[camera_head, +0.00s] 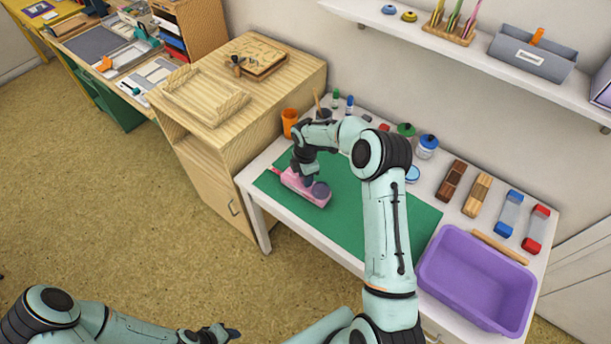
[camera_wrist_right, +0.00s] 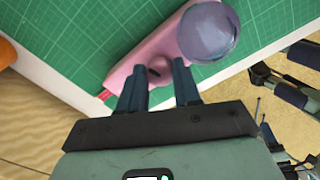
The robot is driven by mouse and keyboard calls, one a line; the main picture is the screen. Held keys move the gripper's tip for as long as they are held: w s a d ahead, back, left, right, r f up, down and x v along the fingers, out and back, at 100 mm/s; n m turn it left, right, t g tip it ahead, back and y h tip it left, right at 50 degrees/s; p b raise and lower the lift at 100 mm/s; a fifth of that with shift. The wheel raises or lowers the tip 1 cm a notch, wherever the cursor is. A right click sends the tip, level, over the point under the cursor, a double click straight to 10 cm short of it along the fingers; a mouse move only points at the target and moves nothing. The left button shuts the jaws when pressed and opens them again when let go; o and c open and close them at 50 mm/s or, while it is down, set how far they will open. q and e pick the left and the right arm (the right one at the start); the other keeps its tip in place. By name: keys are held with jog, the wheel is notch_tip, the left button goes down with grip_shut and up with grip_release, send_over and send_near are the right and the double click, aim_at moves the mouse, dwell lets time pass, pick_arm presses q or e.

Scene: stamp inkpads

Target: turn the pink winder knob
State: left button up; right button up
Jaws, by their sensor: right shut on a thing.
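The pink winder (camera_head: 316,193) lies on the green mat (camera_head: 410,214) near the table's left front part. It has a smooth grey-purple dome at one end and a small red tip at the other. In the right wrist view its pink body (camera_wrist_right: 172,40) runs diagonally, with a small dark knob (camera_wrist_right: 158,68) on it. My right gripper (camera_head: 305,182) is down over the winder, its fingers (camera_wrist_right: 160,84) shut on the knob from both sides. My left gripper (camera_head: 220,334) is low over the floor at the bottom edge, away from the table; its fingers are too unclear to read.
A purple bin (camera_head: 428,262) stands at the table's right. An orange cup (camera_head: 290,122) and several small jars stand along the back. Wooden blocks and red and blue holders lie to the right. The mat is clear right of the winder. A shelf (camera_head: 470,51) hangs above.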

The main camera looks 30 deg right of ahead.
jog(key=n, duration=0.4)
jog(key=shift+n, duration=2.8)
jog(key=o, duration=0.8)
notch_tip(320, 180, up, 13)
jog(key=shift+r, duration=0.15)
